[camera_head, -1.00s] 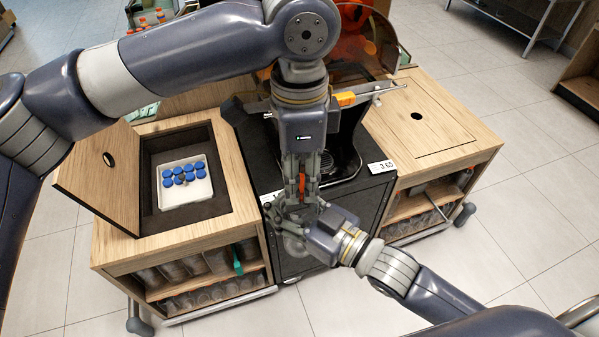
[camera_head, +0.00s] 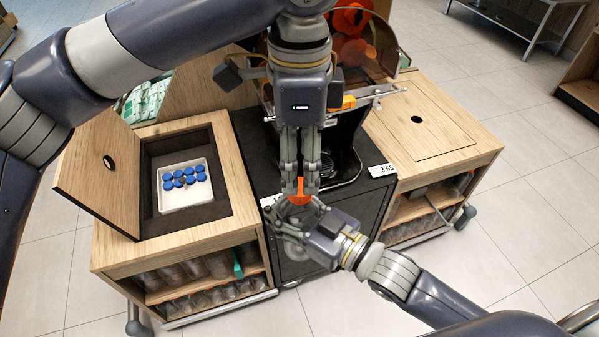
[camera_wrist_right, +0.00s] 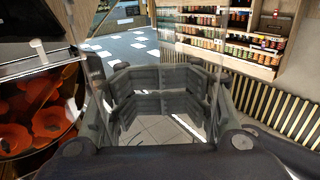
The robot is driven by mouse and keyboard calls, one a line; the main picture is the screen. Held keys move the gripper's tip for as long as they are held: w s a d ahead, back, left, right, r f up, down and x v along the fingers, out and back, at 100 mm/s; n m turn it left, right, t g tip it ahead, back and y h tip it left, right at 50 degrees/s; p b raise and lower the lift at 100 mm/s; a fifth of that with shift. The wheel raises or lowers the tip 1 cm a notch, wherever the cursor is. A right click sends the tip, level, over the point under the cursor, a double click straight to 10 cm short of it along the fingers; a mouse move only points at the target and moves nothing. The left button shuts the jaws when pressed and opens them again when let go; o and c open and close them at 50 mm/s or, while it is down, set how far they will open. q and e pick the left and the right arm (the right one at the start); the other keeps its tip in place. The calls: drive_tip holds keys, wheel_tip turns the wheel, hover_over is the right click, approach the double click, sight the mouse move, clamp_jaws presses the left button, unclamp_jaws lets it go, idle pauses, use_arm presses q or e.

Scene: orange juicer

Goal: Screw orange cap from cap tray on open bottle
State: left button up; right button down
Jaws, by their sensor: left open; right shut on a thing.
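The orange cap (camera_head: 299,193) shows just under the fingertips of my left gripper (camera_head: 300,180), which comes down from above. The left fingers are open on either side of it; whether they touch it I cannot tell. My right gripper (camera_head: 296,213) is shut below the cap, around what seems to be a clear bottle, whose outline is hard to make out. Whether the cap is seated on the bottle neck I cannot tell. In the right wrist view my right fingers (camera_wrist_right: 160,100) curl inward, with no clear bottle outline between them. The white cap tray (camera_head: 189,205) holds several blue caps.
The tray sits in a recess of the wooden counter (camera_head: 222,190) with its lid (camera_head: 100,175) raised at left. The black juicer (camera_head: 345,150) stands behind my grippers. A wooden top (camera_head: 430,130) at right is clear. Shelves of cups sit below the counter.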

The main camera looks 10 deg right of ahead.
use_arm(q)
wheel_tip(320, 180, up, 7)
drive_tip(key=shift+r, duration=0.2)
drive_tip(key=shift+f, duration=0.1)
idle(0.5)
